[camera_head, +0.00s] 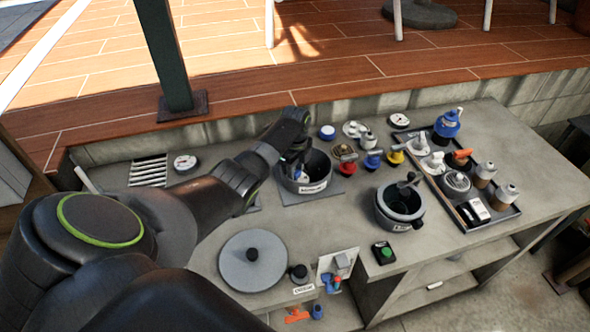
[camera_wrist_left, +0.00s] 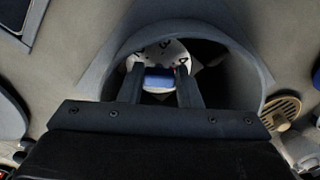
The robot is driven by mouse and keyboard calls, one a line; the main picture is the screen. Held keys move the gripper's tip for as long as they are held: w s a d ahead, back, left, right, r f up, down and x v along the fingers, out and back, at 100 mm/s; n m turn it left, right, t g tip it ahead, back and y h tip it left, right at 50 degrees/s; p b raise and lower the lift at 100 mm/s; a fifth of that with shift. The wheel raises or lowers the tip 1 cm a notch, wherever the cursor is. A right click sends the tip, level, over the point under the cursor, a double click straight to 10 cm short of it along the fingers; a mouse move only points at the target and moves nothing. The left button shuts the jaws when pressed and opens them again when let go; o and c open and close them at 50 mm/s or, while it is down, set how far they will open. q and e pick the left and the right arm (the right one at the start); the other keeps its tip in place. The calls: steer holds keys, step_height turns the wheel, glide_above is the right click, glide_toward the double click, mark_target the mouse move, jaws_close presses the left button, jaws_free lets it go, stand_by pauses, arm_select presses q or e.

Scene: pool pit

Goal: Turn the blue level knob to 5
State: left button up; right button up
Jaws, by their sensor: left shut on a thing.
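The blue level knob (camera_wrist_left: 159,80) sits on a round white dial (camera_wrist_left: 172,50) inside a dark round well, seen in the left wrist view. Dark figures show around the dial's edge, partly covered by my fingers. I cannot tell which one the knob points to. My left gripper (camera_wrist_left: 158,72) is shut on the knob, one finger on each side. In the head view my left gripper (camera_head: 297,162) reaches down into the labelled dark round well (camera_head: 318,184), where a bit of blue shows. My right gripper is not in view.
Several small valves, including a blue one (camera_head: 372,160) and a red one (camera_head: 348,167), stand right of the well. A dark pot (camera_head: 388,222) and a tray of parts (camera_head: 478,224) are farther right. A round grey lid (camera_head: 253,280) lies in front.

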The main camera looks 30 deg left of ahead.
arm_select(q)
steer(key=m, duration=0.3)
steer(key=shift+w+m, duration=0.15)
steer(key=shift+m, duration=0.25)
steer(key=shift+w+d+r+m+b, duration=0.1)
steer(key=shift+m+b, duration=0.2)
steer(key=shift+m, duration=1.6)
steer(key=o, duration=1)
